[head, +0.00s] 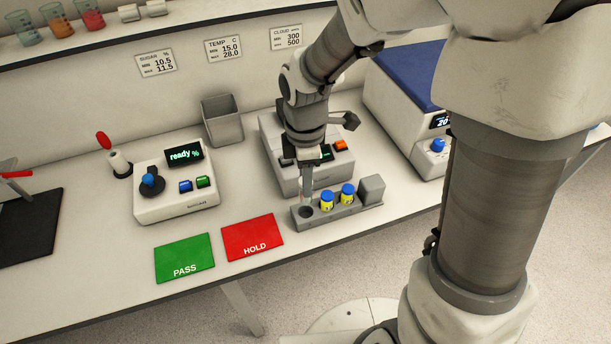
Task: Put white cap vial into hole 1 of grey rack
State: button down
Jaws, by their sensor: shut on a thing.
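The grey rack (355,218) lies near the front edge of the bench. A dark round hole (306,211) is open at its left end. Two vials with blue caps and yellow bodies, a left one (327,200) and a right one (347,195), stand upright in the rack. My gripper (307,195) points down just above the left hole. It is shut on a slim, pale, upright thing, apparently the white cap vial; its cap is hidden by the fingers. I cannot tell whether its lower end is inside the hole.
A grey block (372,189) stands at the rack's right end. A grey instrument (290,178) is close behind my gripper. Red HOLD (253,238) and green PASS (185,258) mats lie left. A ready-display device (176,200) and a grey bin (222,121) stand farther off.

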aim_at(305, 199)
jog(key=shift+f+b, duration=1.25)
jog(key=shift+f, duration=0.45)
jog(key=shift+f+b, duration=1.1)
jog(key=shift+f, duration=0.8)
jog(key=shift+c, duration=2.3)
grip_release()
jog(key=shift+r, duration=0.15)
